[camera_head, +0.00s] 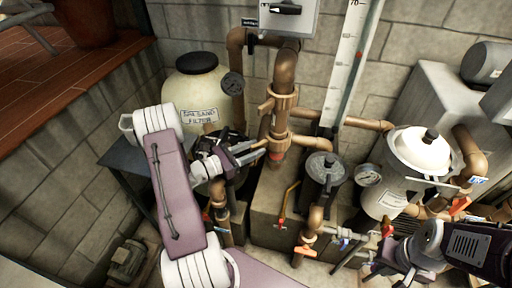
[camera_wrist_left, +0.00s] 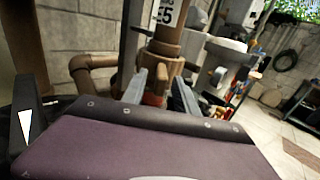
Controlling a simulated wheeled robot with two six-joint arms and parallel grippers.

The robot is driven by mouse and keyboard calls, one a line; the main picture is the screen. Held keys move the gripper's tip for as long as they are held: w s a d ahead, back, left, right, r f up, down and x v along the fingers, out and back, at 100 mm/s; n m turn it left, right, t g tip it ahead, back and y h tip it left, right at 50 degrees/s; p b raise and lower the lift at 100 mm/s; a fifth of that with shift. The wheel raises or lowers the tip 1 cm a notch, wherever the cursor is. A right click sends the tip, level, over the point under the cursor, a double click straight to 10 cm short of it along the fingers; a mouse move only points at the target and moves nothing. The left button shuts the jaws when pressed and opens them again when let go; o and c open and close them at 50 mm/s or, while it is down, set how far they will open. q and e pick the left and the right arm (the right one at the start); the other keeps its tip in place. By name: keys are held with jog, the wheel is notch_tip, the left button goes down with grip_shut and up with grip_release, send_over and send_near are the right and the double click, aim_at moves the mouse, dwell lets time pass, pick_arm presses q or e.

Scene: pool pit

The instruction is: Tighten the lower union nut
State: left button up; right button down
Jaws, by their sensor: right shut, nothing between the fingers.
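The lower union nut (camera_head: 280,139) is a copper-brown collar on the vertical pipe near the middle of the head view, with a red band just below it. In the left wrist view the brown fitting (camera_wrist_left: 164,48) stands just beyond the fingertips, and the red part shows between them. My left gripper (camera_head: 262,148) is open, its two fingers apart and pointing at the pipe from the left. I cannot tell whether they touch the nut. My right gripper (camera_head: 362,242) is shut and empty at the lower right, near the low pipework and away from the nut.
A cream sand filter (camera_head: 195,82) stands behind my left arm. A dark lidded canister (camera_head: 323,178) stands right of the pipe, and a white-lidded tank (camera_head: 420,150) further right. A tall white scale (camera_head: 350,62) rises behind. Red-handled valves (camera_head: 305,250) sit low in front.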

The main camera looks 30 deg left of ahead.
pick_arm(q)
jog(key=shift+w+d, duration=0.25)
jog(key=shift+w, duration=0.15)
grip_shut()
dwell(1.2)
